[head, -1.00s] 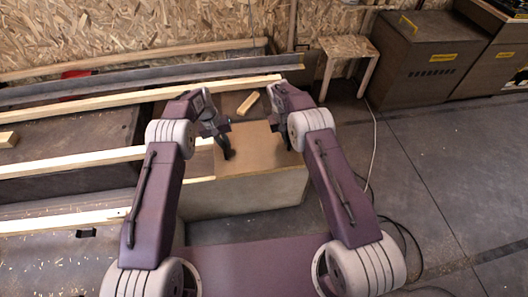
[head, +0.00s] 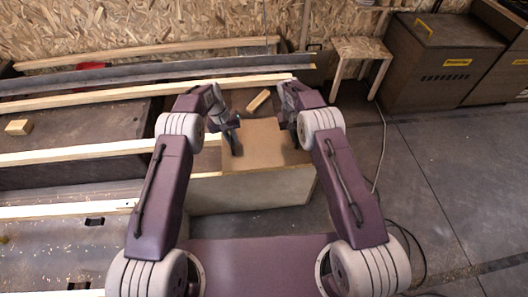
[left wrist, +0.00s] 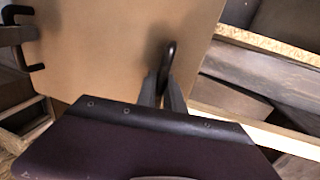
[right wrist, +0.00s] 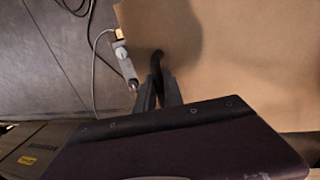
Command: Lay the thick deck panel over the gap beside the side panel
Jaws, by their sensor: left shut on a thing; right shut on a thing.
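The thick deck panel, a flat tan board (head: 265,148), lies between my two grippers in the head view. It fills much of the left wrist view (left wrist: 110,50) and the right wrist view (right wrist: 245,70). My left gripper (head: 235,143) is shut at the board's left side, on a dark handle-like piece (left wrist: 168,55). My right gripper (head: 296,132) is shut at its right side, on a similar dark piece (right wrist: 157,62). A pale upright panel (head: 250,190) stands below the board's near edge; I cannot tell whether it is the side panel. The board hides what lies beneath it, and I cannot tell whether it touches its support.
Long pale beams (head: 80,152) and a dark rail (head: 150,75) run to the left. A loose wood block (head: 258,101) lies behind the board. A stool (head: 360,48) and brown cabinets (head: 440,65) stand at the back right. The floor (head: 450,180) on the right is mostly clear, with cables.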

